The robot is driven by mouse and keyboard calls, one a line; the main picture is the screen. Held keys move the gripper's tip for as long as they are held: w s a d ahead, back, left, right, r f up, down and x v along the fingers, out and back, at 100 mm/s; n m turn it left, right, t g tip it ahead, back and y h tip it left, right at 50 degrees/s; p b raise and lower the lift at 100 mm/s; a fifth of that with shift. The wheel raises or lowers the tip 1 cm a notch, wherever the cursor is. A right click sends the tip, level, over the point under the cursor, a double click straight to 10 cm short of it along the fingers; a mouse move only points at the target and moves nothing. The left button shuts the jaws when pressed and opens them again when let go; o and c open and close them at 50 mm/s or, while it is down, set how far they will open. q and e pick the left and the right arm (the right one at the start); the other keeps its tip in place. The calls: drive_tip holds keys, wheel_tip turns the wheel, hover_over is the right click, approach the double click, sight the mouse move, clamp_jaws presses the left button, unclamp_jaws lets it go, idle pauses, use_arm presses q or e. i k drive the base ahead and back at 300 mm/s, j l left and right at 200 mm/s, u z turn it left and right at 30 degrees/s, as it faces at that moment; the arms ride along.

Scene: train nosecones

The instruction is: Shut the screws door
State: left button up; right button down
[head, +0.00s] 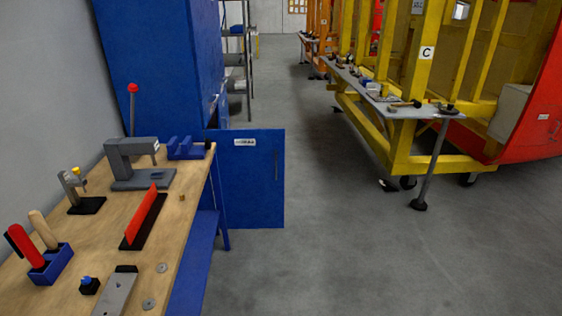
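A blue cabinet door (256,185) with a small white label near its top and a handle at its right edge stands swung out into the aisle. It is at the centre left, beyond the end of the workbench. The label's text is too small to read surely. The tall blue cabinet (160,60) stands behind the bench at the left, and the door sticks out from its side; the hinge and the inside are hidden. Neither of my grippers shows in the head view.
A wooden workbench (190,190) with tools fills the lower left and partly stands before the cabinet. A yellow frame (400,150) on wheels with a grey shelf (385,100) and a support leg (430,170) stands at the right. The grey floor (340,240) between is clear.

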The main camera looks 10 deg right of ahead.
sight(251, 160)
drive_tip(key=i+l, duration=0.2)
drive_tip(key=i, duration=0.35)
drive_tip(key=i+l+u, duration=0.15)
drive_tip(key=i, duration=0.45)
drive_tip(key=i+l, duration=0.35)
drive_tip(key=i, duration=0.2)
drive_tip(key=i+l+u, duration=0.15)
drive_tip(key=i+l, duration=0.15)
drive_tip(key=i, duration=0.25)
drive_tip(key=i+l, duration=0.35)
drive_tip(key=i, duration=0.2)
